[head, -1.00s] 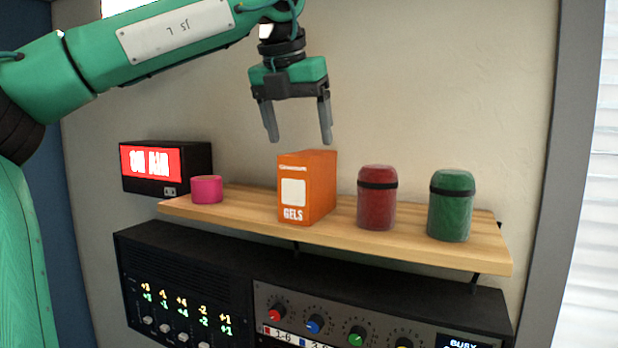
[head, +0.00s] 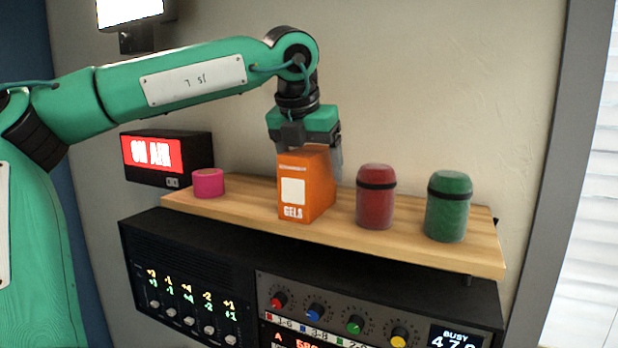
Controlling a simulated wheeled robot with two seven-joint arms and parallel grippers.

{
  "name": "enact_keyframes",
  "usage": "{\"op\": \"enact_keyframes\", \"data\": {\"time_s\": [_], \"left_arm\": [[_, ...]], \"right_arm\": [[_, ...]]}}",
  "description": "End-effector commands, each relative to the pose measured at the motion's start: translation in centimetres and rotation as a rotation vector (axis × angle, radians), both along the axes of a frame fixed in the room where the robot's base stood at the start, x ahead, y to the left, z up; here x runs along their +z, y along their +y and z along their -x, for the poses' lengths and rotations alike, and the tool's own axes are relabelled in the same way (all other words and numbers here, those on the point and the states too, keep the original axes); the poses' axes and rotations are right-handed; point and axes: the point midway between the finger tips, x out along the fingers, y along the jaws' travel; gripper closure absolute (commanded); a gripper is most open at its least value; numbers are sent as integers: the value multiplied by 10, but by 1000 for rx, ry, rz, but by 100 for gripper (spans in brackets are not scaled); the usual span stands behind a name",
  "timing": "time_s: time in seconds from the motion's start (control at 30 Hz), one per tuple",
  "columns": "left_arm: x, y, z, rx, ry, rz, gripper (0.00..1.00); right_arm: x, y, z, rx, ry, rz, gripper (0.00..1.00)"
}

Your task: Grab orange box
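The orange box (head: 307,187), marked GELS, stands upright on the wooden shelf (head: 407,232). My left gripper (head: 309,160) points down at the top of the box. Its right finger shows beside the box's upper right side; its other finger is hidden behind the box or too dark to make out. I cannot tell whether the fingers touch the box. My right gripper is not in view.
A pink cup (head: 208,183) stands left of the box. A red jar (head: 375,197) and a green jar (head: 447,206) stand to its right. An ON AIR sign (head: 152,154) is at the left. Black equipment with knobs (head: 355,325) sits below the shelf.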

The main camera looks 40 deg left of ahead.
Motion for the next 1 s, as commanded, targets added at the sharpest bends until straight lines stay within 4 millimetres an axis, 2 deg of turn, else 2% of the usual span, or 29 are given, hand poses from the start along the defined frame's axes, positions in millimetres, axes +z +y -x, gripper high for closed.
{"op": "enact_keyframes", "data": {"time_s": [0.93,0.97,1.0], "left_arm": [[-5,0,0,1,0,1,22],[-5,0,0,1,0,1,24],[-5,0,0,1,0,1,32]], "right_arm": [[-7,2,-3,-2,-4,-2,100],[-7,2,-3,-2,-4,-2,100],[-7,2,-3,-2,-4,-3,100]]}}
